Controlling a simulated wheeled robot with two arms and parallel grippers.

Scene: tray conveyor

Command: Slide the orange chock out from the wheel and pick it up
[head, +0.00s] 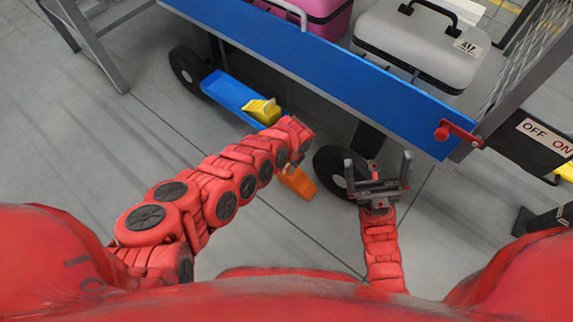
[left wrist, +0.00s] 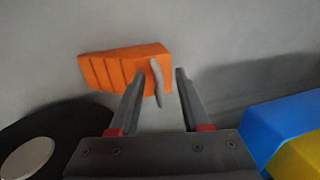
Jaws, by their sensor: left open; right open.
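The orange chock (head: 299,183) lies on the floor just left of the near black wheel (head: 328,165); my left arm covers part of it in the head view. In the left wrist view the ridged chock (left wrist: 115,68) has a grey handle (left wrist: 157,85) on its end. My left gripper (left wrist: 160,74) is open, with the handle between its fingers in that view, nearer the left finger; I cannot tell whether they touch. Its fingers are hidden in the head view. The wheel (left wrist: 75,125) shows at lower left there. My right gripper (head: 378,172) is open and empty, in front of the wheel.
The cart's blue side rail (head: 310,55) runs overhead, with a pink case (head: 318,12) and a grey case (head: 415,45) above. A blue tray (head: 226,91) and yellow wedge (head: 259,111) sit near the far wheel (head: 186,68). An OFF/ON panel (head: 535,140) stands at right.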

